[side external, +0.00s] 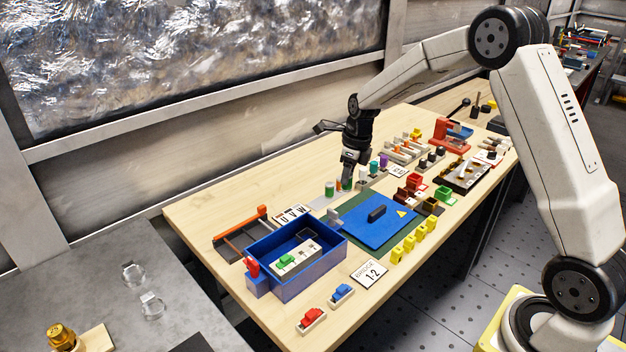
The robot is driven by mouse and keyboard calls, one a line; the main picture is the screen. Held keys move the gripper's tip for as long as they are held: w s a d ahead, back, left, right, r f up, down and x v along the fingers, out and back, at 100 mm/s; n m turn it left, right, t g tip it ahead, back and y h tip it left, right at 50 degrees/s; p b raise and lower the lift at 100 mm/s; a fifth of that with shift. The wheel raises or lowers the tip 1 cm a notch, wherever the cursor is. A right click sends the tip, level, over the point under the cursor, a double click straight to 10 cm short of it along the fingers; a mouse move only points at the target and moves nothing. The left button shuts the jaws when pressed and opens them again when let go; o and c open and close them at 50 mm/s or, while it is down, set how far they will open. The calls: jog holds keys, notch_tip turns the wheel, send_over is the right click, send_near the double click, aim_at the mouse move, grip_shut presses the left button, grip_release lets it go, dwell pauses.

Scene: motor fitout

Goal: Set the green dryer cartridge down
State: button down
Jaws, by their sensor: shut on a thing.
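A green dryer cartridge (329,189) shows as a small upright cylinder at the pale grey plate (320,202) near the middle of the bench. My gripper (346,182) points down just right of it in the picture and is shut on the cartridge. The fingers are dark and small here, and their contact with it is hard to make out. A bit of orange shows by the fingertips. Whether the cartridge's base touches the plate cannot be told. To the right, a holder carries white (364,171), dark green and purple (383,160) cylinders.
A blue panel (378,224) with a dark handle lies on a green mat in front. A blue bin (300,280) holding a white part stands front left. Yellow clips (408,243), coloured blocks and a red press (447,136) crowd the right side.

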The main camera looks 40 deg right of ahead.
jog(key=w+f, duration=0.2)
jog(key=w, duration=0.2)
jog(key=w+d+f, duration=0.1)
jog(key=w+f, duration=0.2)
jog(key=w+d+f, duration=0.1)
jog(key=w+f, duration=0.2)
jog(key=w, duration=0.1)
jog(key=shift+w+f, duration=0.1)
jog(key=shift+w, duration=0.2)
jog(key=shift+w+d+f, duration=0.15)
jog(key=shift+w+f, duration=0.2)
jog(key=shift+f, duration=0.1)
jog(key=shift+w+f, duration=0.15)
jog(key=shift+f, duration=1.6)
jog(key=shift+f, duration=0.1)
jog(key=shift+c, duration=1.6)
grip_release()
